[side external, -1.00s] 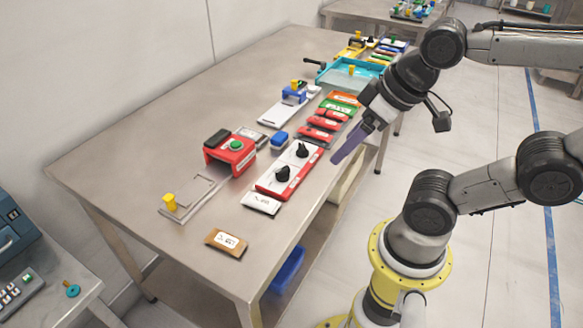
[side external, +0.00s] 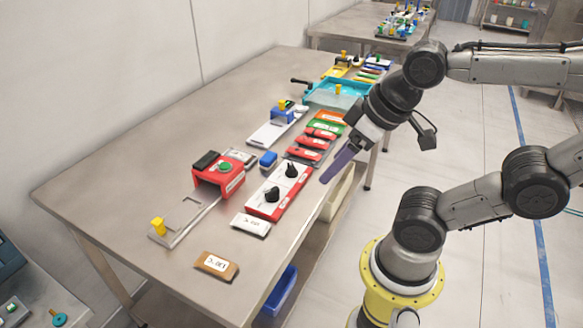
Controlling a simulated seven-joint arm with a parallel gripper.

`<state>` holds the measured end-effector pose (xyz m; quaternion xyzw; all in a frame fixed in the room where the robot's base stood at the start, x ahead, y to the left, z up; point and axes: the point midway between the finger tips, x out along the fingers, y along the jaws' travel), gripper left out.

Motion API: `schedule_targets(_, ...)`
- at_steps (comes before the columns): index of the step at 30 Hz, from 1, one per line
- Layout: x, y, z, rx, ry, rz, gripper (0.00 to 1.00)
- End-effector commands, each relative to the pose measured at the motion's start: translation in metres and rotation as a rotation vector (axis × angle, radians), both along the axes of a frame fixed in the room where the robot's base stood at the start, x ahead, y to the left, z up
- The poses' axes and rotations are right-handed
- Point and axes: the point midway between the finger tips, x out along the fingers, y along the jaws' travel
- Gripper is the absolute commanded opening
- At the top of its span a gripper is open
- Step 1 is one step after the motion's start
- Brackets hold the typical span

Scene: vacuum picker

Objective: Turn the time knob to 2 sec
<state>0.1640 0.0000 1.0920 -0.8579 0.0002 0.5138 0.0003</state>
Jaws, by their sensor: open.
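A red-and-white panel (side external: 263,207) lies near the right edge of the steel table. It carries two black knobs, a far one (side external: 291,170) and a near one (side external: 272,194). The markings are too small to read, so I cannot tell which knob is the time knob or where either points. My gripper (side external: 325,179), with purple fingers, is open and empty. It hangs to the right of the far knob, apart from it, around the table edge. One finger largely hides the other from this side.
A red box with a green button (side external: 220,177) and a grey fixture with a yellow block (side external: 157,227) stand left of the panel. Red pieces (side external: 305,154) lie just beyond it. A brown label block (side external: 217,265) sits nearer. Much of the table's left side is bare.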

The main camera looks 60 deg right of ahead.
Motion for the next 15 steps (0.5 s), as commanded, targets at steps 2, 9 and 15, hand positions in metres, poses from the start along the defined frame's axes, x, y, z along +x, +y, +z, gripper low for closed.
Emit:
schedule_targets(2,-0.001,0.0,0.0,0.008,0.005,-0.014,0.57)
schedule_targets(9,0.027,-0.006,0.034,0.068,0.037,-0.163,0.5)
schedule_targets(15,0.076,-0.03,0.049,0.107,0.134,-0.343,0.5)
